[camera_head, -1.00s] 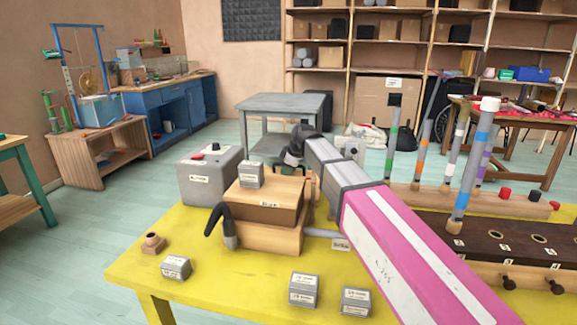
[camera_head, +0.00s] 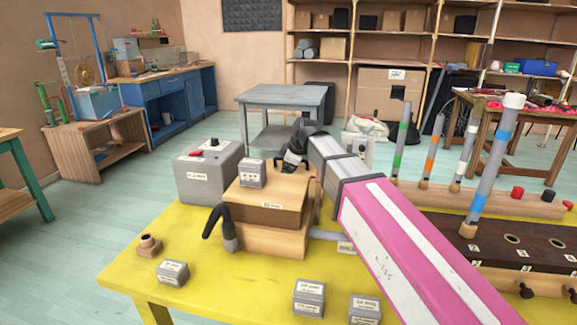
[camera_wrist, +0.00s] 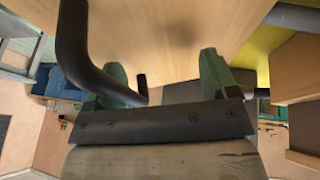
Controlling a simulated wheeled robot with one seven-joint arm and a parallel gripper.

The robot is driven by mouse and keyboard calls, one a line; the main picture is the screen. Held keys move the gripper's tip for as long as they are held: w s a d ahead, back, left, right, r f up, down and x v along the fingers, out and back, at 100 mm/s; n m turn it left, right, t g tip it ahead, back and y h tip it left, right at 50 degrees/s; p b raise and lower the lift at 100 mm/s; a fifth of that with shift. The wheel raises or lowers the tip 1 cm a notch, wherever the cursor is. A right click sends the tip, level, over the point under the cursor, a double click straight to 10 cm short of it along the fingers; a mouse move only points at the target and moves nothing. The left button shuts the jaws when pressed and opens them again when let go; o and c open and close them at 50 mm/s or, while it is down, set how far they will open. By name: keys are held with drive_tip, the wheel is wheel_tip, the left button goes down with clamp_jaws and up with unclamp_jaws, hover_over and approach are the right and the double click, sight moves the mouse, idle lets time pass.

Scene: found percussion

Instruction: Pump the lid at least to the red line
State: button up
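A wooden box with a thick wooden lid (camera_head: 262,206) sits on the yellow table (camera_head: 205,268), with a small grey labelled block (camera_head: 253,173) on top. A black curved handle (camera_head: 213,220) stands at the box's left side. My gripper (camera_head: 290,160) is behind the box at the end of my arm, its fingers largely hidden there. In the wrist view my gripper (camera_wrist: 165,75) is open, its two green fingers apart near a wooden face. A black bent bar (camera_wrist: 90,70) passes by the left finger, its tip between the fingers; contact is unclear. I see no red line.
A grey box with a red button (camera_head: 210,170) stands left of the wooden box. Small grey blocks (camera_head: 309,298) lie along the front of the table. Coloured tubes (camera_head: 491,165) stand in racks at right. A grey table (camera_head: 280,98) stands behind.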

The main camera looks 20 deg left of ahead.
drive_tip(key=shift+w+a+r, duration=0.1)
drive_tip(key=shift+w+r, duration=0.05)
drive_tip(key=shift+w, duration=0.15)
drive_tip(key=shift+d+r, duration=0.2)
drive_tip(key=shift+r, duration=0.2)
drive_tip(key=v, duration=1)
drive_tip(key=shift+s, duration=0.2)
drive_tip(key=shift+f, duration=0.15)
